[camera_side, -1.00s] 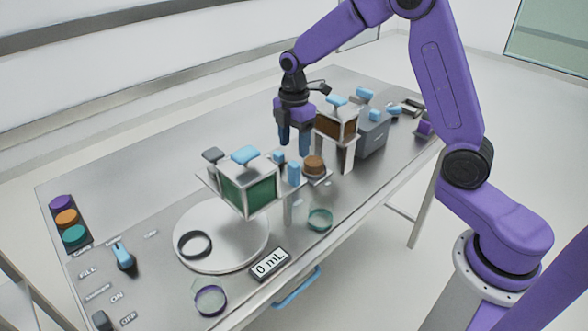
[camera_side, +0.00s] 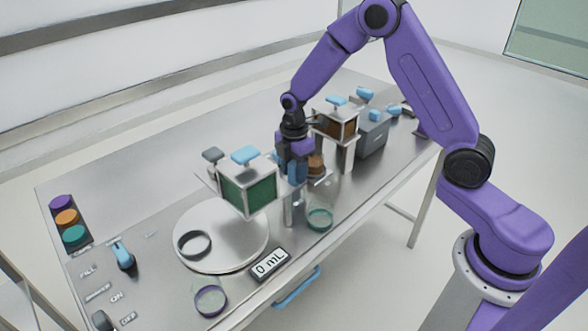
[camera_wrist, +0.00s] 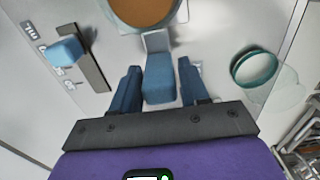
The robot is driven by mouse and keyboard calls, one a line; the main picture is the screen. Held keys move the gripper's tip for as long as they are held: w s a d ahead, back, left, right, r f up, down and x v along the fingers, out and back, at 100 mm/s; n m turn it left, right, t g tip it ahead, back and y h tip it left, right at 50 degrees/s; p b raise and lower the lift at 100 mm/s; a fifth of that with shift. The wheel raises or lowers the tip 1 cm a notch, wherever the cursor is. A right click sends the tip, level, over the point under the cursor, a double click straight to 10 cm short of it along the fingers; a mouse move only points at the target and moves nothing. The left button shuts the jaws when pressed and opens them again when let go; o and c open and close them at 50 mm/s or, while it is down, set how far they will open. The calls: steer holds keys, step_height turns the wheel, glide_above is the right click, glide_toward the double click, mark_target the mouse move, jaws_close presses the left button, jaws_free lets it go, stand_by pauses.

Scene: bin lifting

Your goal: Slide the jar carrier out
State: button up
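My gripper (camera_side: 292,180) is low beside the green-sided bin (camera_side: 248,192) in the side view. In the wrist view, the open fingers (camera_wrist: 158,72) stand on either side of a blue block handle (camera_wrist: 158,82), with gaps visible. A short grey strip (camera_wrist: 156,42) leads from this handle toward a round brown-topped piece (camera_wrist: 145,8), which is partly hidden behind my gripper in the side view (camera_side: 316,165). No part is clearly identifiable as the jar carrier. A clear jar with a teal ring (camera_side: 320,219) stands right of the gripper; its ring also shows in the wrist view (camera_wrist: 254,68).
A brown-sided bin (camera_side: 336,124) on posts and a grey box (camera_side: 373,136) stand behind. A round white platform (camera_side: 225,255) with a black ring, a purple-ringed jar (camera_side: 211,300) and a "0 mL" display (camera_side: 270,263) are in front.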

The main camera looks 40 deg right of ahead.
jaws_close()
steer(key=shift+a, duration=2)
steer(key=shift+o, duration=2.1)
jaws_free()
step_height(320, 180, up, 18)
steer(key=shift+f, duration=0.25)
